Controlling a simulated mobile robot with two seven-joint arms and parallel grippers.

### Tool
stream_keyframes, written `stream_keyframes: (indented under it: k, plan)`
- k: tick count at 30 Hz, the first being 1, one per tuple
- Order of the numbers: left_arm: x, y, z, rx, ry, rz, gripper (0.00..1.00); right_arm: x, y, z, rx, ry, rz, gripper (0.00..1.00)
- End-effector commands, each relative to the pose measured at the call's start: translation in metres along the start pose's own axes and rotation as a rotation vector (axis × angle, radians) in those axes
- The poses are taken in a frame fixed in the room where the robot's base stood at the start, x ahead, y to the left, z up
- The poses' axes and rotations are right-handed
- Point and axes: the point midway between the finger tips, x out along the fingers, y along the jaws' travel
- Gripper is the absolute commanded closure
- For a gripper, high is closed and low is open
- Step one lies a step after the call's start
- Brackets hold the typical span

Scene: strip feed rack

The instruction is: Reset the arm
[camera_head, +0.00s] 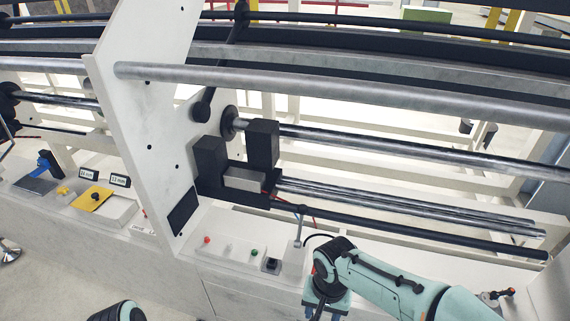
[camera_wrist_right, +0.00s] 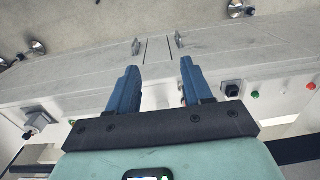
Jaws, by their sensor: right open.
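My right arm (camera_head: 400,285) comes in from the lower right in the head view, bent over the white rack's front ledge. My right gripper (camera_wrist_right: 159,65) shows in the wrist view with two blue fingers apart and nothing between them. In the head view it points down at the ledge, partly hidden by its own wrist. A small teal and black piece of my left arm (camera_head: 118,312) shows at the bottom left edge. My left gripper is out of the picture.
The ledge carries a control panel (camera_head: 229,250) with red and green buttons, a small lever (camera_head: 299,228) and a yellow plate (camera_head: 91,199). Behind stand a white upright panel (camera_head: 145,110), a black clamp block (camera_head: 262,145) and long metal rollers (camera_head: 350,87).

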Motion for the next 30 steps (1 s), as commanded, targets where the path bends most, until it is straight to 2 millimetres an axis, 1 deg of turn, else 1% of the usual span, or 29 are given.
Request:
stream_keyframes:
  k: [1,5,6,8,9,11,12,14,15,18,22,25,30]
  plan:
    - [-0.006,0.002,-0.001,0.001,0.004,0.001,0.57,0.025,0.003,0.000,-0.011,-0.030,-0.002,0.50]
    - [-0.013,0.005,-0.002,0.002,0.008,0.002,0.57,0.086,0.008,0.005,-0.047,-0.084,-0.049,0.50]
    - [-0.016,0.007,-0.003,0.003,0.009,0.003,0.57,0.106,0.011,0.009,-0.054,-0.102,-0.066,0.50]
    - [-0.021,0.009,-0.003,0.004,0.011,0.003,0.57,0.138,0.018,0.018,-0.059,-0.128,-0.095,0.50]
    - [-0.024,0.010,-0.004,0.004,0.012,0.004,0.57,0.160,0.024,0.026,-0.058,-0.145,-0.118,0.50]
    - [-0.030,0.012,-0.004,0.005,0.014,0.004,0.57,0.193,0.035,0.043,-0.050,-0.169,-0.154,0.50]
    - [-0.034,0.014,-0.005,0.005,0.015,0.005,0.57,0.213,0.043,0.057,-0.038,-0.179,-0.179,0.50]
    - [-0.040,0.016,-0.006,0.006,0.018,0.006,0.57,0.239,0.056,0.080,-0.015,-0.189,-0.213,0.50]
    - [-0.044,0.018,-0.007,0.007,0.020,0.006,0.57,0.253,0.063,0.095,0.000,-0.190,-0.231,0.50]
    - [-0.052,0.021,-0.009,0.008,0.024,0.008,0.57,0.275,0.078,0.128,0.040,-0.184,-0.258,0.50]
    - [-0.057,0.024,-0.010,0.009,0.027,0.009,0.57,0.287,0.089,0.157,0.073,-0.168,-0.268,0.50]
    - [-0.059,0.025,-0.011,0.010,0.027,0.009,0.57,0.290,0.093,0.167,0.083,-0.159,-0.268,0.50]
    - [-0.059,0.025,-0.011,0.009,0.027,0.009,0.57,0.291,0.093,0.168,0.084,-0.157,-0.268,0.50]
